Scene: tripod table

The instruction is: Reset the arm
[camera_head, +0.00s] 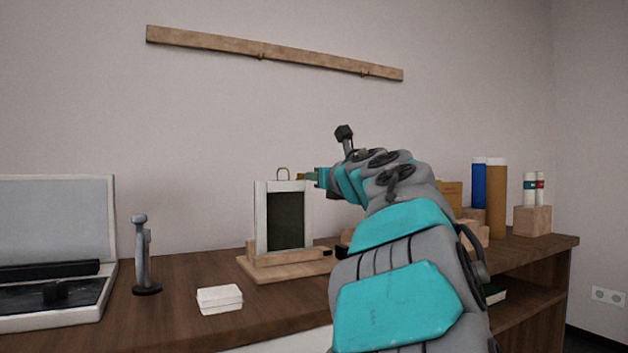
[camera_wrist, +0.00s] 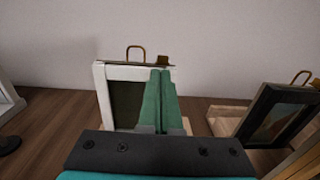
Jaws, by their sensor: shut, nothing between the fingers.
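My grey and teal arm reaches from the lower right over the wooden table (camera_head: 180,312). My gripper (camera_head: 304,177) is at the upper right corner of a white-framed board with a dark panel (camera_head: 286,221). In the wrist view the green fingers of my gripper (camera_wrist: 160,74) are together with nothing between them, in front of the white frame (camera_wrist: 101,95). I cannot tell whether the fingertips touch the frame. A brass loop (camera_wrist: 135,52) stands on top of the frame. My arm hides part of the table behind it.
A grey figurine (camera_head: 142,258), a stack of white cards (camera_head: 219,299) and an open case (camera_head: 57,225) are on the left. A blue cylinder (camera_head: 479,196) and a tan cylinder (camera_head: 496,198) stand right. A dark-framed picture (camera_wrist: 277,117) stands right of the fingers. A wooden bar (camera_head: 250,48) hangs on the wall.

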